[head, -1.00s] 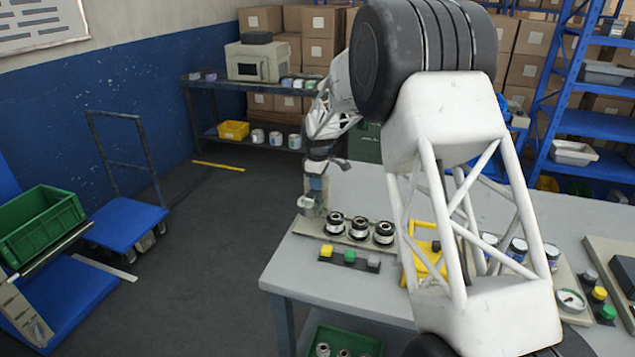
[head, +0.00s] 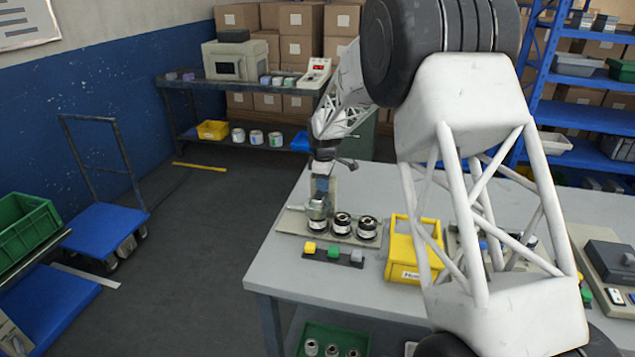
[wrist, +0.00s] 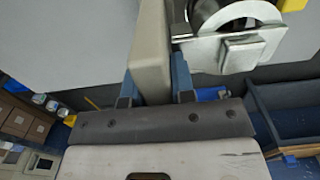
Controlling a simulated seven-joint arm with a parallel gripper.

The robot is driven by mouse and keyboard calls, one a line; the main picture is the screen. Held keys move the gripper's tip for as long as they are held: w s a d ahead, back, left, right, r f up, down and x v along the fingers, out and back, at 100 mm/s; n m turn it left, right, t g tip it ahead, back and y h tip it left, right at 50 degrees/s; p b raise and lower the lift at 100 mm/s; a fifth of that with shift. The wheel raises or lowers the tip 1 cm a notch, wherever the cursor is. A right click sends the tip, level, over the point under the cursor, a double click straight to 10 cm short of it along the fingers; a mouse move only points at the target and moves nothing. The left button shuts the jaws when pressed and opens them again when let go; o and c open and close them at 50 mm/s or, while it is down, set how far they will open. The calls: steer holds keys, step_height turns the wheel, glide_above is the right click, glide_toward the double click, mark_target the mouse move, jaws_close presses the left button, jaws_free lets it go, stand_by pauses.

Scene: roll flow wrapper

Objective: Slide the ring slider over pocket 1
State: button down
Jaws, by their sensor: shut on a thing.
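The ring slider (head: 317,208) is a pale metallic ring with a beige upright part. In the head view it is at the leftmost of three round black-and-white pockets (head: 342,224) on a beige plate (head: 288,223). My gripper (head: 320,186) is above it, pointing down. In the wrist view my gripper (wrist: 155,88) has its blue fingers shut on the beige part (wrist: 150,45). The metallic ring (wrist: 232,45) lies to the right there, partly around a dark round pocket top (wrist: 203,12). I cannot tell whether it is fully seated, or read any pocket number.
A strip with yellow, green and grey buttons (head: 333,253) lies in front of the plate. A yellow bin (head: 402,265) stands to its right, partly behind my arm. The grey table (head: 300,275) is bare at the front left. A green crate (head: 330,340) sits below the table.

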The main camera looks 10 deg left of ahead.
steer(key=c, duration=1)
jaws_free()
steer(key=shift+o, duration=0.2)
steer(key=shift+r, duration=0.1)
steer(key=shift+r, duration=3.85)
